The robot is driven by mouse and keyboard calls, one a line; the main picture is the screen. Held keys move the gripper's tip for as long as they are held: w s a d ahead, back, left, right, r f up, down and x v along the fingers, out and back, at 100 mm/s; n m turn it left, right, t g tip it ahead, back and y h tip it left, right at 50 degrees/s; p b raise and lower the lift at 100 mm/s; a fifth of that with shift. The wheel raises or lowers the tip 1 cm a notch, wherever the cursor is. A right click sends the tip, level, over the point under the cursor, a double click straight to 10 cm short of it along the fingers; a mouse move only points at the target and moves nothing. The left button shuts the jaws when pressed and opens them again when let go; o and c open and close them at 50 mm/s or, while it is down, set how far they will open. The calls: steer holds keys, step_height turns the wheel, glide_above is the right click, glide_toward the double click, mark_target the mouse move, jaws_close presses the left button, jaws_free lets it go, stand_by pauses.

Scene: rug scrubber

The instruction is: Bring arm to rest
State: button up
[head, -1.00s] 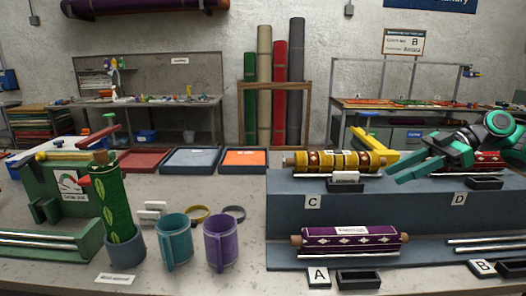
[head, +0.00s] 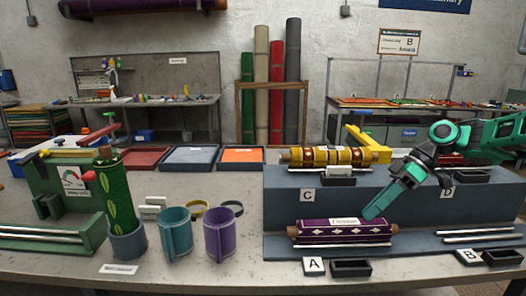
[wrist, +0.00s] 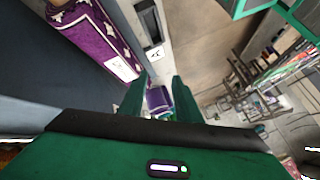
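My arm reaches in from the right in the head view. My gripper (head: 372,214) points down and left, its tips near the upper right end of the purple patterned roll (head: 343,233); whether they touch it I cannot tell. In the wrist view the two green fingers (wrist: 160,80) stand apart with nothing held between them. The purple roll (wrist: 95,35) lies up and left of the fingers there. A yellow patterned roll (head: 333,157) lies on the upper step at C, left of my arm.
The blue-grey stepped stand (head: 400,195) is below my arm. Card A (head: 314,265) and a black tray (head: 351,268) sit in front. Teal (head: 174,235) and purple (head: 219,233) mugs and a green roll (head: 112,195) stand at left.

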steer(key=s+d+f+m+h, duration=0.1)
steer(key=s+d+m, duration=0.3)
steer(key=s, duration=0.5)
steer(key=s+d+f+m+t+h, duration=0.1)
steer(key=s+d+m+h, duration=0.3)
steer(key=s+m, duration=0.4)
steer(key=s+d+f+m+h, duration=0.3)
steer(key=s+m, duration=0.3)
steer(key=s, duration=0.6)
steer(key=shift+s+d+f+m, duration=0.15)
steer(key=shift+s+d+m, duration=0.05)
steer(key=shift+d+m, duration=0.25)
